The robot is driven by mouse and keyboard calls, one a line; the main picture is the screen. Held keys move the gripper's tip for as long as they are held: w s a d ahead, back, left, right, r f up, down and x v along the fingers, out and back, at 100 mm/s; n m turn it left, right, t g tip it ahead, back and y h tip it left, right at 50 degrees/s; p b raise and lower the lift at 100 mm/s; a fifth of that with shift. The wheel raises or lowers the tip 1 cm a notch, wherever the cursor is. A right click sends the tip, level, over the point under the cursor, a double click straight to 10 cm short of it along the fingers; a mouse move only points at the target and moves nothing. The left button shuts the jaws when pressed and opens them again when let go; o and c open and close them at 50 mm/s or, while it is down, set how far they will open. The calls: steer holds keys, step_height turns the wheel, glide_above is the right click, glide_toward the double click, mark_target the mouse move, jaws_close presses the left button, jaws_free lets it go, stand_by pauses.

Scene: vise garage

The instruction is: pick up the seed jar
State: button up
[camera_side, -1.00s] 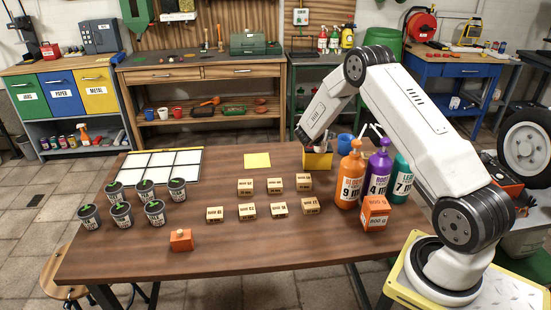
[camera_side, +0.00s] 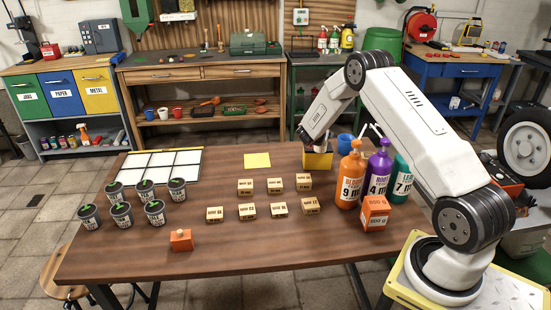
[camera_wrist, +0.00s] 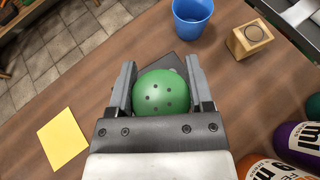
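A green dome with several small dark holes, which looks like the top of the seed jar (camera_wrist: 162,92), shows in the wrist view. My gripper (camera_wrist: 160,62) has one finger on each side of it. The fingers are far apart, with the dome filling nearly all the room between them; I cannot tell whether they press on it. In the side view my gripper (camera_side: 308,138) is low over the table, just above a yellow box-like thing (camera_side: 317,160). The jar's body is hidden in both views.
Orange (camera_side: 349,181) and purple (camera_side: 377,172) bottles stand close to the right. A yellow sheet (camera_side: 257,160) lies left, with small boxes (camera_side: 247,210) in front.

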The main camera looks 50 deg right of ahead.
jaws_close()
steer(key=shift+r, duration=0.2)
steer(key=shift+r, duration=4.85)
